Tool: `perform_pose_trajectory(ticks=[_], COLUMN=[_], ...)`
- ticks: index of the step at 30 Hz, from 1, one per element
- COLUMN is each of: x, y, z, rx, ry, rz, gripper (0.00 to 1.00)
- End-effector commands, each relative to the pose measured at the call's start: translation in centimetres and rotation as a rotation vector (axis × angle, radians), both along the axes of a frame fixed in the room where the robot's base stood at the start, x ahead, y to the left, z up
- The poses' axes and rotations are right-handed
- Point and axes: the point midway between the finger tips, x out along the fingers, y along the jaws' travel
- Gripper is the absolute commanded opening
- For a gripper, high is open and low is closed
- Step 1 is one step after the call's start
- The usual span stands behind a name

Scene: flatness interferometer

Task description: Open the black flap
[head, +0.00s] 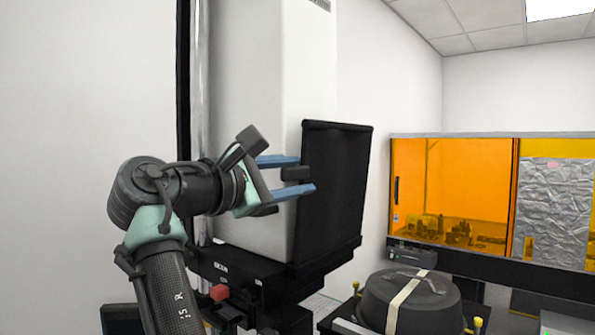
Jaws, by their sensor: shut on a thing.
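The black flap (340,190) is a tall dark panel on the front of the white instrument housing (262,75). It stands upright or nearly so; I cannot tell its exact angle. A small black handle block (297,173) sits at its left edge. My gripper (304,174) reaches in from the left, with one blue finger above the block and one below. It is shut on this handle. The contact faces of the fingers are too small to make out, and what lies behind the flap is hidden.
A black base with a red knob (219,292) is under the housing. A round dark lidded pot (410,300) with a pale strap stands at lower right. An orange-windowed enclosure (455,185) is behind at right. Open space lies between flap and enclosure.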

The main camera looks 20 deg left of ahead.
Motion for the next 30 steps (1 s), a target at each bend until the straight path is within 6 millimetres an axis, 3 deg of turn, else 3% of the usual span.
perform_pose_trajectory(ticks=[1, 17, 23, 30], x=[0.1, -0.2, -2.8, -8.0], y=[0.2, 0.0, 0.9, 2.6], z=[-0.8, -0.2, -0.6, -0.7], rx=[-0.003, 0.003, 0.005, 0.004], ry=[0.015, 0.001, -0.002, -0.001], rz=[0.002, -0.001, 0.003, 0.004], gripper=[0.47, 0.47, 0.47, 0.47])
